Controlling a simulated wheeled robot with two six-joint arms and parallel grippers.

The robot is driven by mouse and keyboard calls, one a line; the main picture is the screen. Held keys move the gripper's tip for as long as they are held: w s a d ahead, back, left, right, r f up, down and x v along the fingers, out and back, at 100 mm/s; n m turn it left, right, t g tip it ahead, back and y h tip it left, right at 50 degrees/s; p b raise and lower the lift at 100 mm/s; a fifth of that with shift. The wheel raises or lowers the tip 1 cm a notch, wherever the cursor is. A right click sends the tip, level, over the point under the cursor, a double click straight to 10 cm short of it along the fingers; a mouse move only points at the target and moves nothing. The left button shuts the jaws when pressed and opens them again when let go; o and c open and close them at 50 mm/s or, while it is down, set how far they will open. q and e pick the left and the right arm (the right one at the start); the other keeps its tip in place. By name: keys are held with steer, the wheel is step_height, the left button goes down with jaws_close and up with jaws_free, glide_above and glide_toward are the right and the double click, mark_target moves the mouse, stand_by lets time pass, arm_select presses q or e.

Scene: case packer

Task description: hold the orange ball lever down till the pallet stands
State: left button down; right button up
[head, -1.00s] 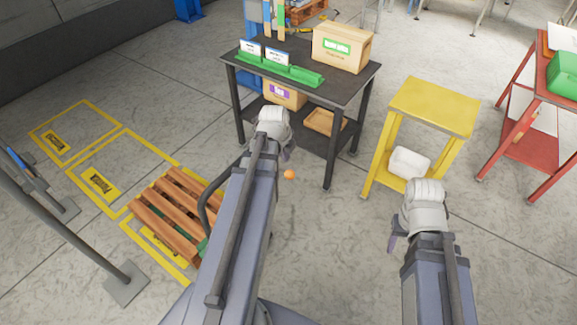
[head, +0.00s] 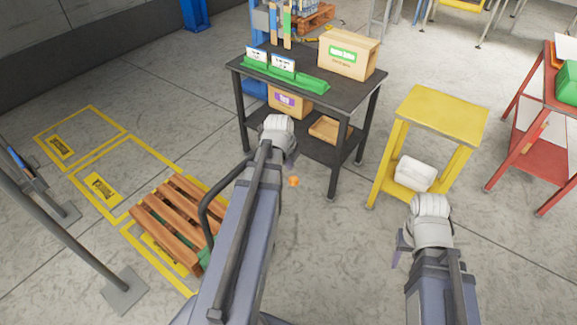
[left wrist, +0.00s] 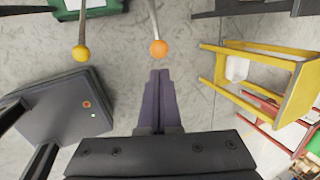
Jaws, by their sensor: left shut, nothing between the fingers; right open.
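The orange ball (head: 293,181) shows just below my left gripper (head: 290,160) in the head view. In the left wrist view the orange ball (left wrist: 159,48) sits on the end of a thin rod, ahead of the tips of my left gripper (left wrist: 158,72). The left fingers are shut and empty, with a visible gap to the ball. The wooden pallet (head: 172,222) is at the left, looking tilted, partly hidden by my left arm. My right gripper (head: 402,245) is open and empty, away from the lever.
A yellow ball (left wrist: 81,53) on another rod is left of the orange one. A grey box (left wrist: 70,110) with a button is nearby. A dark table (head: 315,85) and a yellow stand (head: 440,112) lie beyond.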

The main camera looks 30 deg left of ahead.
mark_target(294, 179)
arm_select(q)
steer(key=b+x, duration=0.8)
steer(key=x, duration=0.2)
steer(key=shift+f, duration=0.1)
